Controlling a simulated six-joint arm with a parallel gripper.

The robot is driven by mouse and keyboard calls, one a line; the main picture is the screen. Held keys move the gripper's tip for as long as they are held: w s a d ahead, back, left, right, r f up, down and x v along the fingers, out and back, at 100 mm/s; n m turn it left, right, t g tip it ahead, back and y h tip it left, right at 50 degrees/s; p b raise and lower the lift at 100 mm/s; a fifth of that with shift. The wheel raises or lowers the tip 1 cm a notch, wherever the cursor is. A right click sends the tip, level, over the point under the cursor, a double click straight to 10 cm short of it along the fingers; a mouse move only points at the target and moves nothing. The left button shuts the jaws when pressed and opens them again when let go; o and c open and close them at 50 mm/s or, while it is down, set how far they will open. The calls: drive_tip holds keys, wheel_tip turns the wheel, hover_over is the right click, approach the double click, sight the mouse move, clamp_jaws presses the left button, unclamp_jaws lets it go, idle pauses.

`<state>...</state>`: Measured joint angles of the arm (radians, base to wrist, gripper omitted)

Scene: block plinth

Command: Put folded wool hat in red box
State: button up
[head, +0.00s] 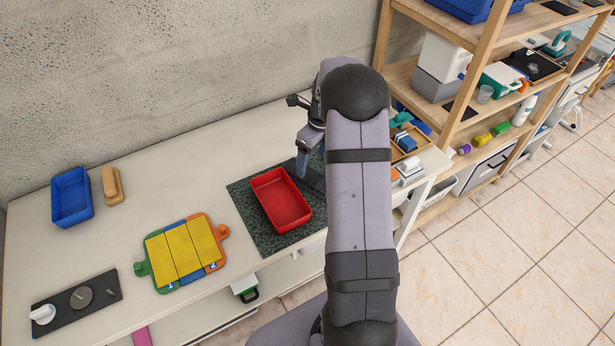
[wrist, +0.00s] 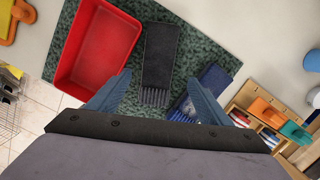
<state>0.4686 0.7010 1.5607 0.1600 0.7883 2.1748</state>
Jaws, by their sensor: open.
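The red box (head: 281,200) is an open, empty tray on a dark green speckled mat (head: 245,205); it also shows at upper left in the wrist view (wrist: 72,83). Right of it in the wrist view lies a long dark grey folded piece (wrist: 160,50) with a ribbed end, which looks like the folded wool hat. A navy blue piece (wrist: 213,78) lies beside it, partly hidden by a finger; I cannot tell what it is. My gripper (wrist: 160,82) is open above the mat, with the grey piece's ribbed end between its fingers in the picture. In the head view my gripper (head: 303,162) is partly hidden by my arm.
A blue tray (head: 73,198), a tan block (head: 112,185), a board with yellow slats (head: 183,252) and a dark plate with knobs (head: 78,300) stand left on the table. A wooden shelf (head: 480,45) stands at right. Bare tabletop lies behind the mat.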

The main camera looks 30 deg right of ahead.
sight(307, 174)
drive_tip(key=shift+w+a+f+p, duration=0.15)
drive_tip(key=shift+f+p, duration=0.4)
drive_tip(key=shift+f, duration=0.55)
drive_tip(key=shift+w+a+f+p, duration=0.2)
drive_tip(key=shift+f+p, duration=0.4)
drive_tip(key=shift+f, duration=0.45)
drive_tip(key=shift+w+a+f+p, duration=0.15)
drive_tip(key=shift+f+p, duration=0.4)
drive_tip(key=shift+f, duration=0.55)
drive_tip(key=c, duration=1.3)
drive_tip(key=shift+r, duration=0.15)
wheel_tip(307, 174, up, 10)
drive_tip(key=b, duration=0.3)
drive_tip(key=shift+b, duration=0.35)
